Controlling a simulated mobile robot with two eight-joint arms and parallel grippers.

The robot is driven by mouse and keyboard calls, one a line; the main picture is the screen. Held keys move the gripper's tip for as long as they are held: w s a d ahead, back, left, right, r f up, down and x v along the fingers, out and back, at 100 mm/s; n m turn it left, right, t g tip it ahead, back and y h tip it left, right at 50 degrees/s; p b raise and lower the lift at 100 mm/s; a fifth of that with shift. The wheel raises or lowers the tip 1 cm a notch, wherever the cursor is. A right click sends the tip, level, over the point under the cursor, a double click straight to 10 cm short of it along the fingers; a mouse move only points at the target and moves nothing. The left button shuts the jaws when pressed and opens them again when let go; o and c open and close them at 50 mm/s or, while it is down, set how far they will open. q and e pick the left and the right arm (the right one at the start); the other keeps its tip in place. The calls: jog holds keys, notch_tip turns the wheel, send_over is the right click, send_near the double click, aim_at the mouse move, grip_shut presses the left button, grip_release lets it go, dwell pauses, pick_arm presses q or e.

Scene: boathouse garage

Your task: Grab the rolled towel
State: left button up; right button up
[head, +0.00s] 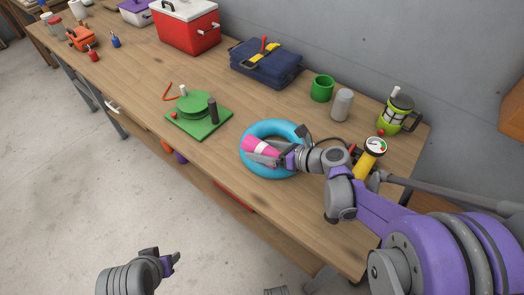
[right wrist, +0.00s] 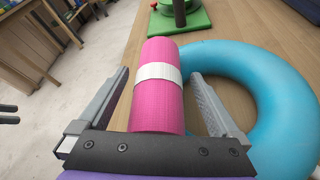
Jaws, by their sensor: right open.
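The rolled towel (head: 259,146) is pink with a white band. In the head view it overlaps the left part of the blue ring on the workbench; whether it rests on the ring is unclear. In the right wrist view the towel (right wrist: 158,110) lies lengthwise between the two fingers of my right gripper (right wrist: 158,97). The fingers are apart, one on each side, with a gap visible at the right. In the head view my right gripper (head: 268,159) is over the ring, at the towel. My left gripper (head: 173,262) is low over the floor, away from the bench; its jaws are unclear.
The blue ring (head: 254,131) is close to my right gripper. A green base with a spool (head: 195,105) stands to the left. A yellow pump with a gauge (head: 366,158), a grey can (head: 342,104), a green mug (head: 322,89) and a lantern (head: 396,112) stand at the right.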

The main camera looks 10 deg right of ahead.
jog(key=shift+a, duration=0.1)
jog(key=shift+w, duration=0.1)
jog(key=c, duration=1.5)
